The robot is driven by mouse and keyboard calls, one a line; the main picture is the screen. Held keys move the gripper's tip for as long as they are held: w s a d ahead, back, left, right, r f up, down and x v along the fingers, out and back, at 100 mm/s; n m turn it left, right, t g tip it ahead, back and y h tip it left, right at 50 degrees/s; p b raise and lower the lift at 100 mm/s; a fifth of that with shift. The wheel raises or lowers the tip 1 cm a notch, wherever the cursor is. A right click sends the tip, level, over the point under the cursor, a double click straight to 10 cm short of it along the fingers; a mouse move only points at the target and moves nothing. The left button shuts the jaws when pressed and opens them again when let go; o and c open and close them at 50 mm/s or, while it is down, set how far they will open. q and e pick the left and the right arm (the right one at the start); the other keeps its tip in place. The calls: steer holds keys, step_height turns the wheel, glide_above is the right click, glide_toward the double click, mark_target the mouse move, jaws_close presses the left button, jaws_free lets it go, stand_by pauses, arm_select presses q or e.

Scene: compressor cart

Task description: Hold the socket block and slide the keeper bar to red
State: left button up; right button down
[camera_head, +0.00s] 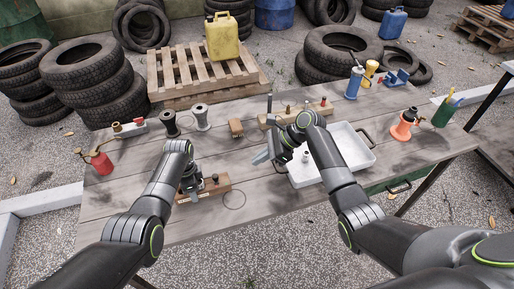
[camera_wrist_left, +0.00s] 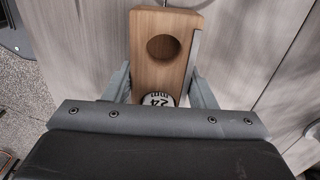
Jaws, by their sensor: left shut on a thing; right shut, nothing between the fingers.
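The wooden socket block (camera_head: 217,187) lies on the near left part of the table in the head view. My left gripper (camera_head: 190,192) is shut on it. The left wrist view shows the block (camera_wrist_left: 160,72) between the two grey fingers of the left gripper (camera_wrist_left: 160,92), with a round hole and a partly covered black-and-white label. A pale strip (camera_wrist_left: 194,55) runs along the block's right edge; I cannot tell if it is the keeper bar. No red mark shows on the block. My right gripper (camera_head: 263,158) is shut and empty, above the table by the white tray.
A white tray (camera_head: 362,157) lies right of the middle. A wooden rack (camera_head: 318,110) with several pegs stands behind my right gripper. A thin ring (camera_head: 234,207) lies beside the block.

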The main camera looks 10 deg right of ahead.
arm_select(q)
steer(key=o, duration=1.2)
steer(key=shift+r, duration=0.1)
